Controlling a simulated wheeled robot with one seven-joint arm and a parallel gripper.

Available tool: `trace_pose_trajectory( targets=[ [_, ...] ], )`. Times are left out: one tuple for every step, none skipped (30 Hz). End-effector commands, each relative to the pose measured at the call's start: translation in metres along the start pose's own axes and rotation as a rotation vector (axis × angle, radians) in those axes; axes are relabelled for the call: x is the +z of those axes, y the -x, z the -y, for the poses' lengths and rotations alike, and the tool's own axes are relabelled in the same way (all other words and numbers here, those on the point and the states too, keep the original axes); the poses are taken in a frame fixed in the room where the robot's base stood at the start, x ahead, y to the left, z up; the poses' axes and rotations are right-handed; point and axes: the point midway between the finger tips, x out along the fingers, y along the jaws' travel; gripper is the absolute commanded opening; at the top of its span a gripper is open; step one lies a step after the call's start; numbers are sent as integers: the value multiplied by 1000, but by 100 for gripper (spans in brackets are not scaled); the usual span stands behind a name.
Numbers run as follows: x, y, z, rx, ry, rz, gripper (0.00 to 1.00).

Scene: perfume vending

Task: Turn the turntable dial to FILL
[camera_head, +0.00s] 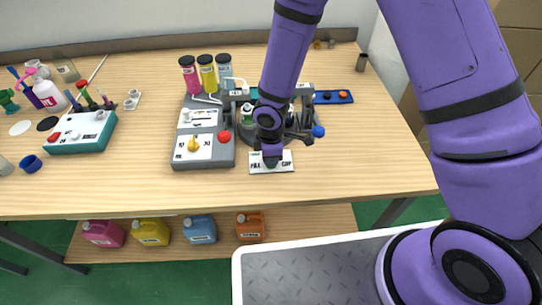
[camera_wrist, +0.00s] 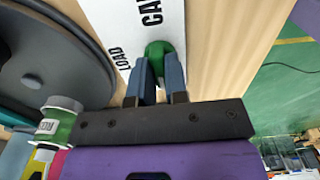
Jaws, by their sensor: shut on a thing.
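The turntable dial is a green knob (camera_wrist: 160,50) on a white label plate (camera_head: 285,166) near the front of the table. In the wrist view, the words LOAD and the start of CAP show on the plate (camera_wrist: 108,22). My gripper (camera_wrist: 158,70) points down at the plate, its two blue fingers shut on the green knob. In the head view, my gripper (camera_head: 271,158) hides most of the knob. I cannot tell which word the dial points at. The grey round turntable (camera_wrist: 40,60) is beside the plate, with a green-labelled bottle (camera_wrist: 60,122) near it.
A grey control box (camera_head: 203,160) with a yellow knob (camera_head: 194,145) and red button (camera_head: 224,136) stands close on the left. A teal box (camera_head: 82,133) is farther left. The table's right side is mostly clear.

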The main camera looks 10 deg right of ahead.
Motion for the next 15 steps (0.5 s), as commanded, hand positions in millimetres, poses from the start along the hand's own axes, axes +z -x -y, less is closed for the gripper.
trace_pose_trajectory(
  targets=[
    [0,1,-1,2,4,-1,0],
    [0,1,-1,2,4,-1,0],
    [0,1,-1,2,4,-1,0],
    [0,1,-1,2,4,-1,0],
    [0,1,-1,2,4,-1,0],
    [0,1,-1,2,4,-1,0],
    [0,1,-1,2,4,-1,0],
    [0,1,-1,2,4,-1,0],
    [0,1,-1,2,3,-1,0],
    [0,1,-1,2,3,-1,19],
    [0,1,-1,2,3,-1,26],
    [0,1,-1,2,3,-1,35],
    [0,0,-1,2,3,-1,39],
    [0,0,-1,2,2,-1,39],
    [0,0,-1,2,2,-1,39]
  ],
)
